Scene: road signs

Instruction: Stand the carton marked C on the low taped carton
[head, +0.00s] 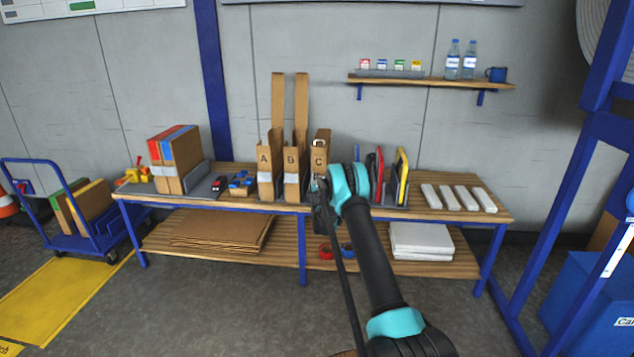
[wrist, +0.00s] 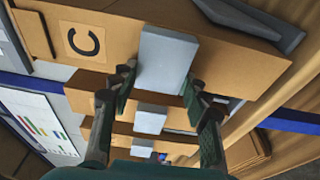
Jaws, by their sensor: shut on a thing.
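The carton marked C (head: 319,158) is a tall, narrow brown box, upright beside the carton marked B (head: 291,160) on the slatted bench. My gripper (head: 318,188) is at its front. In the wrist view the carton (wrist: 215,55) fills the top, and my gripper (wrist: 155,88) is shut on the pale grey block (wrist: 166,58) on its face. The gripper hides the carton's base in the head view, so I cannot tell whether it touches the bench. I cannot clearly make out which thing is the low taped carton.
The carton marked A (head: 264,160) stands left of B. Red and yellow-edged panels (head: 401,178) stand right of C. White bars (head: 455,197) lie at the bench's right end. A wall shelf (head: 430,80) with bottles hangs above. A blue post frame (head: 560,190) stands at right.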

